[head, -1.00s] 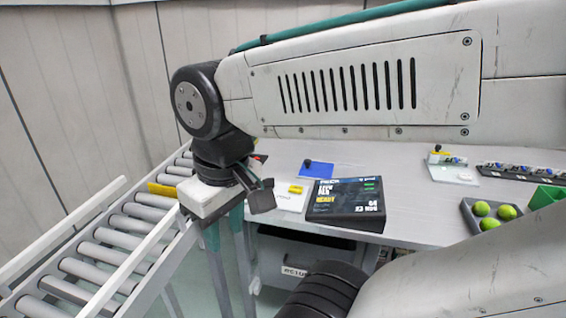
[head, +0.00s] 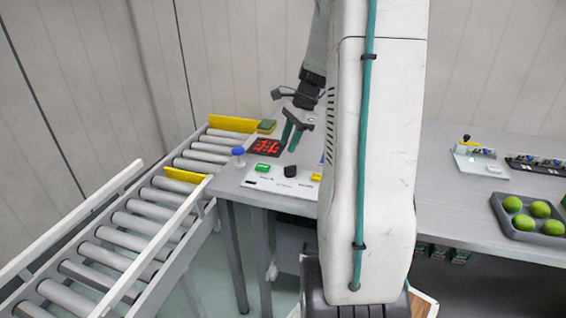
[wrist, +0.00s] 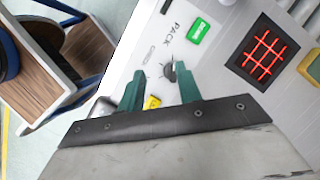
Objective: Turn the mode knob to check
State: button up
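The mode knob looks to be the small dark knob (wrist: 170,72) on the white panel (wrist: 217,62). In the wrist view it shows beyond the fingertips, close to the right one. The head view also shows a black knob (head: 291,171) on the panel near the table's front edge. My gripper (wrist: 159,69) is open and empty, its two teal fingers apart and pointing at the panel. In the head view my gripper (head: 290,138) hangs above the table, behind the knob. Whether a finger touches the knob cannot be told.
A green button (wrist: 198,31) and a red-lit grid (wrist: 263,52) are near the knob. A yellow piece (wrist: 152,102) lies between the fingers. A blue button (head: 238,152) stands at the panel's left. A roller conveyor (head: 120,235) runs along the left. My arm hides the table's middle.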

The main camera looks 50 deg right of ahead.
aim_at(292, 166)
jog(key=d+f+m, duration=0.3)
jog(key=d+f, duration=0.1)
jog(key=d, duration=0.1)
jog(key=shift+t, duration=0.3)
jog(key=x, duration=0.6)
jog(key=shift+s+a+f, duration=0.15)
jog(key=shift+s+f, duration=0.15)
jog(key=shift+f, duration=0.1)
grip_shut()
